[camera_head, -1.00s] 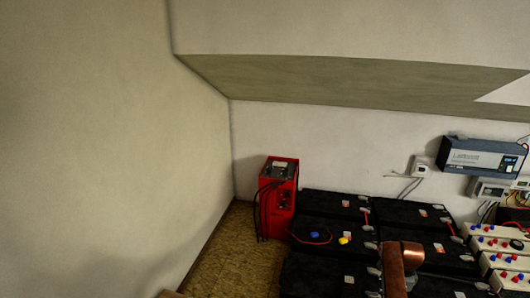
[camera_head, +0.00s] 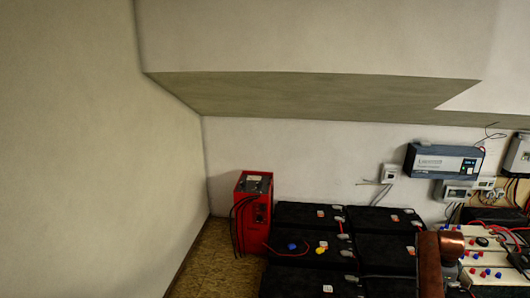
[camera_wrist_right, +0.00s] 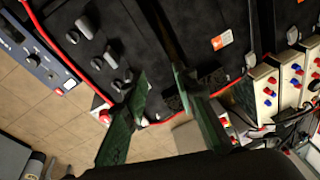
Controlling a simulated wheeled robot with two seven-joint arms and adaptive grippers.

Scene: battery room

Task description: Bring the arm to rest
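My right gripper (camera_wrist_right: 160,80) shows in the right wrist view. Its two dark green fingers stand apart, with nothing visible held between them. Behind them are black batteries (camera_wrist_right: 235,25) and a red cable; I cannot tell how far off these are. In the head view, a copper-brown part, apparently a link of my arm (camera_head: 430,265), rises in front of the batteries at the lower right. The right fingers cannot be made out there. My left gripper is in neither view.
Rows of black batteries (camera_head: 310,214) fill the lower middle. A red charger unit (camera_head: 255,215) stands left of them. A blue-grey inverter (camera_head: 443,160) hangs on the back wall. White terminal boxes (camera_head: 485,258) and loose cables lie at right. Bare floor (camera_head: 215,270) shows at left.

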